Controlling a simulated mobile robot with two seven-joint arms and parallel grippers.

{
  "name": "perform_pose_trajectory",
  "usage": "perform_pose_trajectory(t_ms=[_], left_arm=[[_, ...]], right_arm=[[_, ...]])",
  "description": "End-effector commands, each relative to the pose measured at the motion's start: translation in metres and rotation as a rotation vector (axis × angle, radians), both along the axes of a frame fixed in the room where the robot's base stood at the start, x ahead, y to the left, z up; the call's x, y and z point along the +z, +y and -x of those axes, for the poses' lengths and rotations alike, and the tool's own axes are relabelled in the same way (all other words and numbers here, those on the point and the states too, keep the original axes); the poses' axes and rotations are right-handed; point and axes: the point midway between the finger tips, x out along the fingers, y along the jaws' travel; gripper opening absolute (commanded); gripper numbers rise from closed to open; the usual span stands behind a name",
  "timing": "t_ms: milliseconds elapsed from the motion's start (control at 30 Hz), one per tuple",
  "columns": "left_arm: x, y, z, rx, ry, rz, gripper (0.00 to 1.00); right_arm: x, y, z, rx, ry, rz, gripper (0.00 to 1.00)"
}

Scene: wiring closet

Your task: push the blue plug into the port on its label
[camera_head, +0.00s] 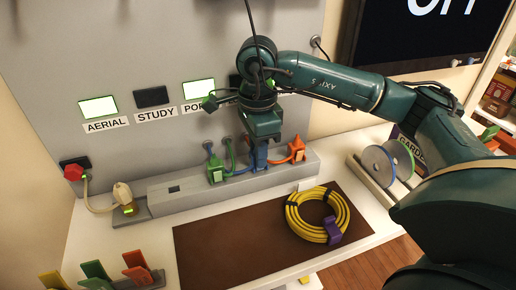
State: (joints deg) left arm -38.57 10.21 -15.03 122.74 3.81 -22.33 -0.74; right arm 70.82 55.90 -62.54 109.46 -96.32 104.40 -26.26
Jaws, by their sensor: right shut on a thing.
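My right gripper (261,138) points down over the grey rail (222,187) and is shut on the blue plug (259,157). The plug is upright at the rail, between the green plug (215,168) and the orange plug (297,149). I cannot tell whether it is seated or just above the rail, and I cannot read any label on it. An empty dark port (174,188) shows in the rail's left part. On the wall panel are the labels AERIAL (107,124), STUDY (156,114) and one starting "PO", partly hidden by my arm. My left gripper is not in view.
A coiled yellow cable (305,222) with a purple tie lies on the brown mat (222,246). A white plug (123,196) and a red plug (73,172) are at left. Cable spools (378,166) stand at right. Colored clips (137,267) stand front left. The mat's left is clear.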

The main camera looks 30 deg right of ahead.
Motion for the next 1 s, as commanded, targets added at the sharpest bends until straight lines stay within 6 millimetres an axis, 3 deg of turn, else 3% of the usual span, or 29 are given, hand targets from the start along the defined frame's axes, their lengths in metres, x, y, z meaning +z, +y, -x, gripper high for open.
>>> perform_pose_trajectory(t_ms=[67,100,400,667,1000], left_arm=[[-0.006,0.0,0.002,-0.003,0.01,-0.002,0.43],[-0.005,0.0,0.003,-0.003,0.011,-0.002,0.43],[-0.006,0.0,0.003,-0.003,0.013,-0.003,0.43],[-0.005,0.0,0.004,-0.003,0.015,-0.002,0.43],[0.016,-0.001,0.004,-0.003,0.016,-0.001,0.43]], right_arm=[[-0.003,0.0,0.0,0.0,0.0,0.0,0.11],[-0.002,0.0,0.0,0.0,-0.001,0.0,0.26],[-0.002,0.0,0.0,0.0,0.0,0.0,0.5],[0.0,0.0,0.0,0.0,0.0,0.0,0.5],[0.03,0.0,0.0,0.0,-0.001,-0.001,0.5]])
